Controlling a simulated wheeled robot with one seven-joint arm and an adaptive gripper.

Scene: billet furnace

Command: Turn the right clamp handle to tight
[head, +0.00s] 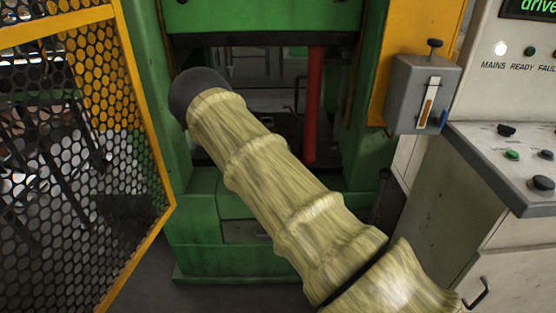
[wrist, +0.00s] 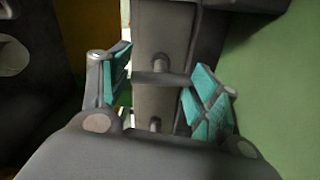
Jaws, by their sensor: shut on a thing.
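My gripper (wrist: 160,80) shows in the wrist view, with teal pads on either side of a grey metal part (wrist: 155,105) that has round pins on it. It is shut on this part; I cannot tell whether the part is the right clamp handle. In the head view my sleeved arm reaches up and left into the green press, and its dark end hides the gripper and what it holds. A red upright bar (head: 314,105) stands in the press opening, right of my arm and apart from it. I see no clear tight mark.
The green press frame (head: 180,120) surrounds the opening. A yellow-edged mesh guard (head: 135,90) stands open at left. A grey lever box (head: 422,95) hangs on the right, beside a control console (head: 500,155) with buttons. A green surface (wrist: 275,90) lies close at right in the wrist view.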

